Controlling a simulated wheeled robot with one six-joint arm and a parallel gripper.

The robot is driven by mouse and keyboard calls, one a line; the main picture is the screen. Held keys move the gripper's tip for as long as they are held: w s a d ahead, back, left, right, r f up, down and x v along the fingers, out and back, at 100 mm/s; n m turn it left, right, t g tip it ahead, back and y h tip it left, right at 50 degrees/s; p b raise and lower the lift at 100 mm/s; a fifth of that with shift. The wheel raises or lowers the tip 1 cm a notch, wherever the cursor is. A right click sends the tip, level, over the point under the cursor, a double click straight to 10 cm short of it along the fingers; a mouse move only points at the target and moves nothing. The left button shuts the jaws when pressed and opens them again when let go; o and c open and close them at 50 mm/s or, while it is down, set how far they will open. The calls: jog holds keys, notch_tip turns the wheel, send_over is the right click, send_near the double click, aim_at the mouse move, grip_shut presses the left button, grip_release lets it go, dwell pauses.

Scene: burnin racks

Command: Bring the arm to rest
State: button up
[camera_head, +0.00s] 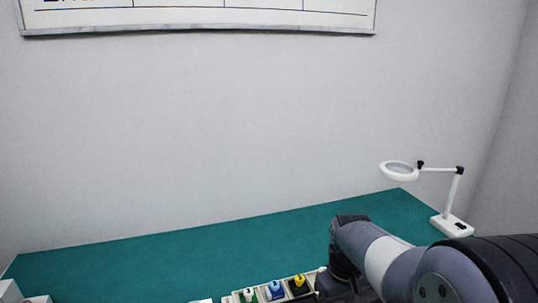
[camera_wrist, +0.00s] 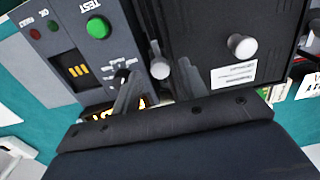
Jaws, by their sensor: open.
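My arm (camera_head: 395,262) reaches in from the lower right in the head view, low over the green bench. Its gripper end is not clearly visible there. In the wrist view my gripper (camera_wrist: 155,88) is open, its dark mount spanning the lower part of the picture. It is close to a grey test panel (camera_wrist: 52,45) with a green TEST button (camera_wrist: 97,27), small lamps and a lit display partly hidden by the gripper. A black unit (camera_wrist: 225,65) with a pale round knob (camera_wrist: 242,46) and a white label lies just beyond the fingers. I see nothing held.
The green bench top (camera_head: 170,258) is clear at the back. A magnifier lamp (camera_head: 452,222) stands at the right. Several coloured, numbered items sit in a pale rack (camera_head: 237,298) beside my arm. White objects (camera_head: 12,292) stand at the lower left. A whiteboard hangs on the wall.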

jog(key=shift+f, duration=0.6)
jog(key=m+b, duration=0.1)
jog(key=m, duration=0.3)
jog(key=m+b, duration=0.1)
jog(key=m, duration=0.3)
jog(key=shift+m, duration=0.4)
jog(key=m+b, duration=0.2)
jog(key=m, duration=0.2)
jog(key=shift+m, duration=0.3)
jog(key=m+b, duration=0.2)
jog(key=m, duration=0.2)
jog(key=shift+r+m, duration=0.1)
jog(key=shift+m, duration=0.4)
jog(key=shift+r, duration=1.1)
jog(key=shift+s, duration=0.1)
